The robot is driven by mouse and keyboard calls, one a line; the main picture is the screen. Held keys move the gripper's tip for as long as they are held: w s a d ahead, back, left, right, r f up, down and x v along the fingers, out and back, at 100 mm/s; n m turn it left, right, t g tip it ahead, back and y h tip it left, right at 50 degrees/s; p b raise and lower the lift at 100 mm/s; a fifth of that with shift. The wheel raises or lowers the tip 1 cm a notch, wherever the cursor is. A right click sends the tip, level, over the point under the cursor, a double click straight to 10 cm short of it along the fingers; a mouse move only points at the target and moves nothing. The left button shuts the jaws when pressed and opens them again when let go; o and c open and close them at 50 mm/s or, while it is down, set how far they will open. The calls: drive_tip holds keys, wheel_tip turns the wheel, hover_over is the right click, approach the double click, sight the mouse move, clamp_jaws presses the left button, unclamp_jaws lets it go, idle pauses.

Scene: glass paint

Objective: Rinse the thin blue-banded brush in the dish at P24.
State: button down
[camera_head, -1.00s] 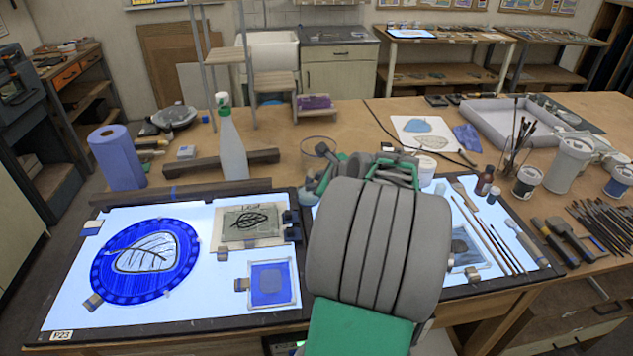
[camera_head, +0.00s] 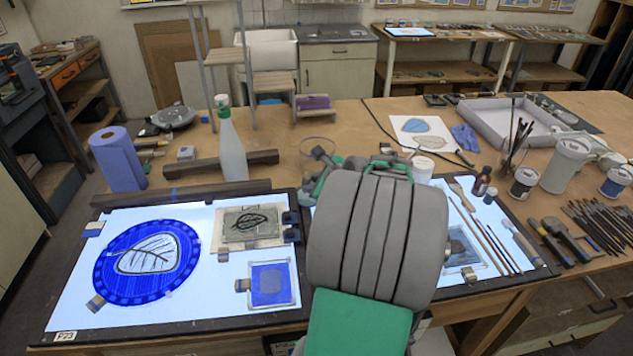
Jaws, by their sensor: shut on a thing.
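My gripper (camera_head: 322,162) shows only in part behind my own large grey and green arm links, over the back of the middle of the bench. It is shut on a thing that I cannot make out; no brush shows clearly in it. A clear round dish (camera_head: 318,138) stands just behind the gripper, with only part of its rim in view. I cannot tell whether anything held is in the dish. No P24 label is readable. Several thin brushes (camera_head: 490,236) lie on the right light panel, too small to tell their bands.
The left light panel (camera_head: 200,308) carries blue glass pieces and a P23 label (camera_head: 64,336). A spray bottle (camera_head: 231,150) and a blue roll (camera_head: 117,160) stand behind it. Jars (camera_head: 565,165), a tray (camera_head: 487,122) and several tools crowd the right side.

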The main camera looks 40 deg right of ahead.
drive_tip(key=shift+s+d+p, duration=0.15)
drive_tip(key=shift+d+p, duration=0.15)
drive_tip(key=shift+p, duration=0.95)
idle(0.5)
drive_tip(key=shift+r, duration=0.15)
wheel_tip(320, 180, up, 8)
drive_tip(key=s+a+p, duration=0.1)
drive_tip(key=s+p, duration=0.1)
drive_tip(key=shift+a, duration=0.25)
idle(0.4)
idle(0.4)
